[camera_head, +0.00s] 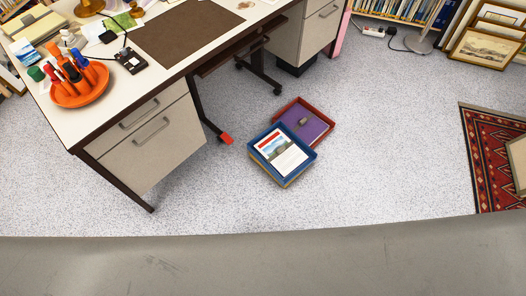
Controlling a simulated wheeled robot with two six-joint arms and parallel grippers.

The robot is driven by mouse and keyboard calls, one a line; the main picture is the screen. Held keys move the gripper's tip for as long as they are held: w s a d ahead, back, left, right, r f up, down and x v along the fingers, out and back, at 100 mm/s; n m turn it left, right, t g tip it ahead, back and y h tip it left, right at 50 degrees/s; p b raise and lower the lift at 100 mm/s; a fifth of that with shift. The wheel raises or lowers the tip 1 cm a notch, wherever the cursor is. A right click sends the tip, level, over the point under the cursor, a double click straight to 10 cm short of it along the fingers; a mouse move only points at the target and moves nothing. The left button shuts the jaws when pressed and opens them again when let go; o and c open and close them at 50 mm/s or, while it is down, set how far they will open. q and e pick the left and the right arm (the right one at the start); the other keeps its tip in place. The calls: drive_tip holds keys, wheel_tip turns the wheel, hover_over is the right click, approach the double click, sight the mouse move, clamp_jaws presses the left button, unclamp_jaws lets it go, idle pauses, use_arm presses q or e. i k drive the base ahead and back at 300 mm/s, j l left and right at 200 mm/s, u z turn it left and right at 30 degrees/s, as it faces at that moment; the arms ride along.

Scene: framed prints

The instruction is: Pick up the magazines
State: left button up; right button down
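A blue tray (256,158) sits on the speckled floor in front of the desk. A magazine or booklet with a white, red and landscape-picture cover (284,156) lies in it. A red tray (328,131) is just behind it to the right, touching or overlapping the blue one. It holds a purple flat item (304,124), perhaps a magazine or folder, with a small dark object on top. Neither of my grippers shows in the head view.
A desk (95,125) with drawers stands at the left, with an orange pen holder (82,88) on it. A patterned rug (487,150) lies at the right. Framed prints (480,48) lean at the back right. A grey surface (260,262) fills the bottom. Floor around the trays is clear.

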sight(281, 153)
drive_tip(key=i+l+u, duration=0.2)
drive_tip(key=l+u, duration=0.15)
drive_tip(key=i+l+u, duration=0.1)
drive_tip(key=l+u, duration=0.25)
drive_tip(key=l, duration=0.2)
drive_tip(key=l+u, duration=0.4)
drive_tip(key=i+l, duration=0.05)
drive_tip(key=l, duration=0.05)
